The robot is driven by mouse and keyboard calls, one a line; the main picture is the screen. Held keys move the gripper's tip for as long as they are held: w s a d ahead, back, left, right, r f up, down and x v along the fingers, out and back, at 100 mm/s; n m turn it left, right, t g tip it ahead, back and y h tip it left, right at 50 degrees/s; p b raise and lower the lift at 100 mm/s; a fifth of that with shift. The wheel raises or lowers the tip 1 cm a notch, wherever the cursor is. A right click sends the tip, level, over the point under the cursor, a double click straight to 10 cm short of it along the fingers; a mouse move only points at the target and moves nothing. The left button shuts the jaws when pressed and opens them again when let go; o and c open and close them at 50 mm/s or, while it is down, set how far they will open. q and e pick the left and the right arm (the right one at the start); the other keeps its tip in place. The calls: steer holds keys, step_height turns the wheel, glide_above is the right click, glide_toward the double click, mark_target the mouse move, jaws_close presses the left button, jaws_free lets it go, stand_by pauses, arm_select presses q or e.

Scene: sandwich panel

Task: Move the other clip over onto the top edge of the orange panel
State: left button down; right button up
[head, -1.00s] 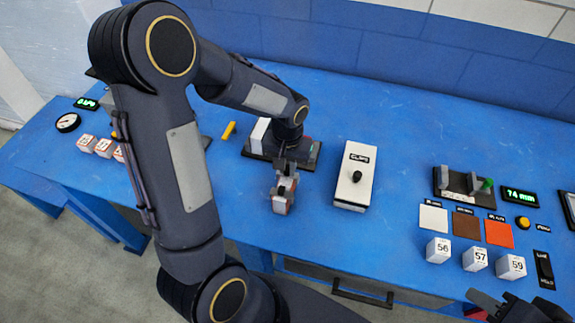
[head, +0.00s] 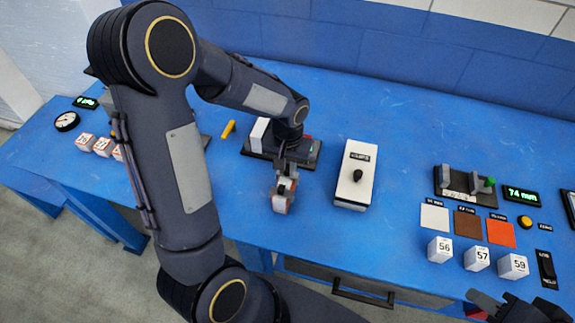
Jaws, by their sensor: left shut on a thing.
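My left gripper (head: 283,198) is shut on a small pale-and-reddish thing, mostly hidden by the fingers, over the table's front part. I cannot tell whether it is a clip. A white box labelled CLIPS (head: 348,190), with a black knob on top, lies to the gripper's right. A flat orange square (head: 501,232) lies at the right; no upright orange panel is clearly visible. Behind the gripper is a dark stand (head: 310,153) with a white upright block (head: 259,132), partly hidden by my arm. My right gripper (head: 505,308) is partly in view at the bottom right; its jaws are unclear.
A dark fixture with two grey uprights and a green knob (head: 490,182) stands beside a display reading 74 mm (head: 521,195). The table's back middle is clear.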

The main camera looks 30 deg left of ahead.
mark_target(288, 169)
stand_by(0.3)
arm_select(q)
steer(key=c, duration=1)
jaws_free()
steer(key=shift+r+p, duration=2.9)
steer(key=shift+r, duration=0.85)
